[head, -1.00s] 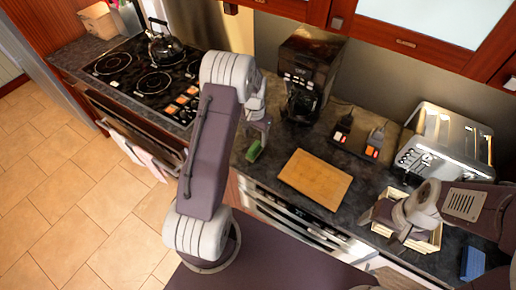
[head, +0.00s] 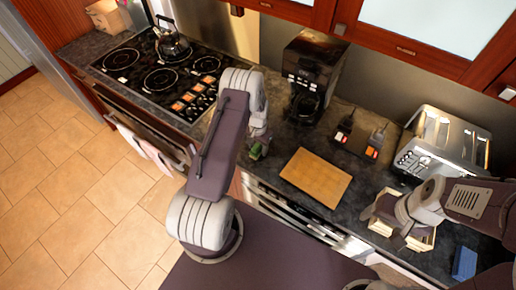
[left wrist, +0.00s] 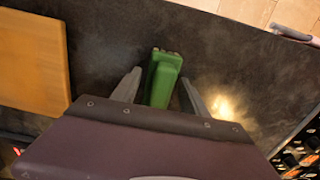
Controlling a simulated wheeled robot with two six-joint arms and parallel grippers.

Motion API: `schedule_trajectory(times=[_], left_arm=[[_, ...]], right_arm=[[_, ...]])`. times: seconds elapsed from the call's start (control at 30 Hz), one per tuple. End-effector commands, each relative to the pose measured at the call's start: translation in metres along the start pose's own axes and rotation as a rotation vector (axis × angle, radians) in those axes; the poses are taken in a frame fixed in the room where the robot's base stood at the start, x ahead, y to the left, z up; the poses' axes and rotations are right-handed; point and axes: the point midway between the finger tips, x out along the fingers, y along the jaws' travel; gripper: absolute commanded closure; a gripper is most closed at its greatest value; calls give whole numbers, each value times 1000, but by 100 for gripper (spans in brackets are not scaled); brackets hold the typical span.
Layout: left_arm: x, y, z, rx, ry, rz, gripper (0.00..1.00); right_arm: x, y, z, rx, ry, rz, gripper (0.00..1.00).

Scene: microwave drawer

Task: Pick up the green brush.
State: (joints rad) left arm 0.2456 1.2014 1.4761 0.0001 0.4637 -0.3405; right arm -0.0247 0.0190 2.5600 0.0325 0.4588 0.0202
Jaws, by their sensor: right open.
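The green brush (left wrist: 162,80) lies on the dark counter (left wrist: 110,40). In the left wrist view it sits between the two fingers of my left gripper (left wrist: 160,88), with a visible gap on each side. In the head view only a small part of the brush (head: 255,151) shows below my left gripper (head: 260,143). The near end of the brush is hidden by the gripper body. My right gripper (head: 393,216) is over the light crate at the right and is open.
A wooden cutting board (head: 316,178) lies right of the brush in the head view. A coffee maker (head: 312,72) stands behind, and the stove (head: 160,75) is to the left. A toaster (head: 445,143), a light crate (head: 424,242) and a blue sponge-like block (head: 464,263) are at the right.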

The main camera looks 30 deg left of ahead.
Motion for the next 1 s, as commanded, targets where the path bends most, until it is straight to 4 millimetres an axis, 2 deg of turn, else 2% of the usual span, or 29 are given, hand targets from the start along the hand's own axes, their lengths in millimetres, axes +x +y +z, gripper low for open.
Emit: schedule_trajectory(times=[0.03, 0.1, 0.17, 0.43, 0.57, 0.77, 1.0], left_arm=[[0, 0, 0, 0, 0, 0, 66], [0, 0, 0, 0, 0, 0, 85], [0, 0, 0, 0, 0, 0, 100], [-1, 0, 0, 0, 1, 0, 100], [-9, 0, -1, 0, 2, -1, 100], [-41, 2, -2, 1, 5, -2, 100], [-72, 59, -11, 6, 5, -1, 100]], right_arm=[[0, 0, 0, 0, 0, 0, 27], [0, 0, 0, 0, 0, 0, 27], [0, 0, 0, 0, 0, 0, 27], [1, 0, 0, 0, 0, 0, 27], [6, 0, 1, 0, 0, 0, 27], [24, 0, 3, 0, 0, 0, 27], [44, 1, 5, 0, 0, 0, 27]])
